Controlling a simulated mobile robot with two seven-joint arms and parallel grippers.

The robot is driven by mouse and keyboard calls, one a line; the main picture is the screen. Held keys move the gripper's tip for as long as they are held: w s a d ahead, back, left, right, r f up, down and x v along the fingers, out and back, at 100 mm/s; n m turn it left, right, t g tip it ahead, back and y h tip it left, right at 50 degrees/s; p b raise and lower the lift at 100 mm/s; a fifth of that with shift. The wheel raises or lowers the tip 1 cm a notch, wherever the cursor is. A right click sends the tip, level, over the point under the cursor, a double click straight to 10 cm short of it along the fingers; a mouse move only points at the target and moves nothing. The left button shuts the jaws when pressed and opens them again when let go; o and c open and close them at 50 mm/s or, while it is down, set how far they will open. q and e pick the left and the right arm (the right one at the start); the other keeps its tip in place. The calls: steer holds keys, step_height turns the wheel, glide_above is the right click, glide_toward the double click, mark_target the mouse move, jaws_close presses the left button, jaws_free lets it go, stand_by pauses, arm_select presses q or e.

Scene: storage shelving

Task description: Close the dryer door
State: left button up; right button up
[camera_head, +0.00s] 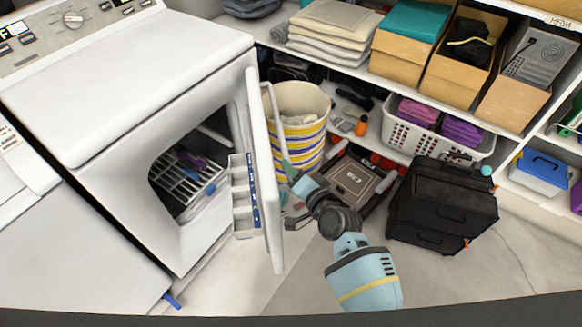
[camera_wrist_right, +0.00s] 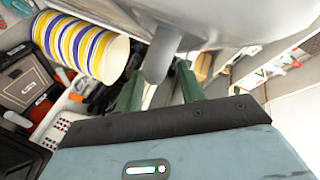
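The white dryer (camera_head: 150,75) stands at the left of the head view. Its door (camera_head: 264,170) is swung wide open, almost edge-on, with its inner side facing left. A pale bar-like handle (camera_head: 271,105) runs along the door's outer side. My right gripper (camera_head: 288,168) is at this outer side, near the handle's lower end. In the right wrist view, its green fingers (camera_wrist_right: 160,88) are apart, with a grey rounded handle end (camera_wrist_right: 160,65) showing between them. I cannot tell whether they touch it. My left gripper is not in view.
A wire rack (camera_head: 182,178) shows inside the dryer opening. A striped basket (camera_head: 305,140) stands close behind the door. The floor left of the door is clear.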

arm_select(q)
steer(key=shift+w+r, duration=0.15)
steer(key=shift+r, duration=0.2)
arm_select(e)
steer(key=v, duration=0.5)
steer(key=shift+s+d+r, duration=0.15)
steer(key=shift+s+d, duration=0.05)
steer(key=shift+s, duration=0.15)
